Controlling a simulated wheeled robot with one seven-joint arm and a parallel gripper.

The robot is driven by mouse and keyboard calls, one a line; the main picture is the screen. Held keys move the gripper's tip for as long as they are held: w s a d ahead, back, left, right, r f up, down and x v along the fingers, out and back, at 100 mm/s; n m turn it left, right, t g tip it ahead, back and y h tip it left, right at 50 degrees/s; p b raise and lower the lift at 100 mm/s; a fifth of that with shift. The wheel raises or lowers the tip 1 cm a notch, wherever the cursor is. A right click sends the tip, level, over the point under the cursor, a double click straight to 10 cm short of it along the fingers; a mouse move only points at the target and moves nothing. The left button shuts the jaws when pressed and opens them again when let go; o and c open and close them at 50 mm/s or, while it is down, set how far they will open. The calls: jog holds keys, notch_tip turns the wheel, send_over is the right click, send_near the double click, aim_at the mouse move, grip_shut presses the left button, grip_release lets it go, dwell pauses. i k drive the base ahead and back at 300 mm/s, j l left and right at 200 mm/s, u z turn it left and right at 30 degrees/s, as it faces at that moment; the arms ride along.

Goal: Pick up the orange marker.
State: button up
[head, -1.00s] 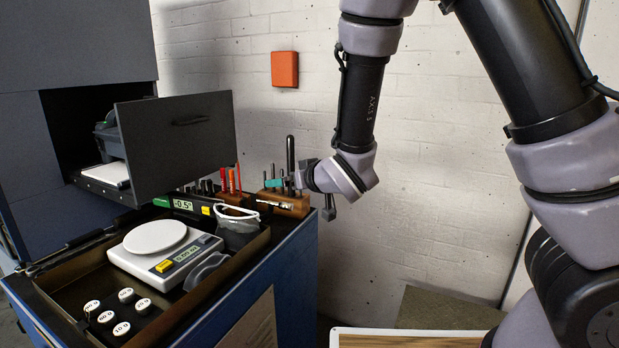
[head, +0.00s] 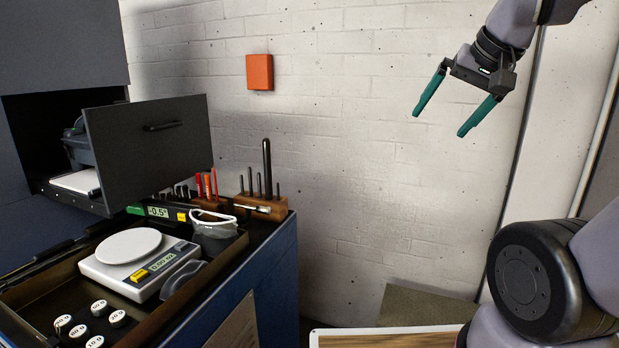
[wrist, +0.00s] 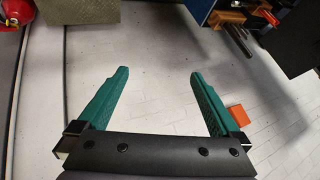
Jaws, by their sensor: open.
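Several thin red and orange-red markers (head: 207,186) stand upright in a wooden block at the back of the blue cabinet's top in the head view. They are small and close together, so I cannot tell for certain which one is the orange marker. My gripper (head: 439,124) is open and empty, with green fingers spread wide. It is high in front of the white wall, well to the right of the markers and above them. In the wrist view the open gripper (wrist: 160,72) has nothing between its fingers.
A second wooden block (head: 262,208) with dark tools, one tall, stands right of the markers. Safety glasses (head: 213,222) on a grey cup, a scale (head: 130,246) and white weights are in front. An orange box (head: 260,72) hangs on the wall.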

aim_at(208, 180)
jog(key=i+j+u, duration=0.15)
jog(key=u, duration=1.45)
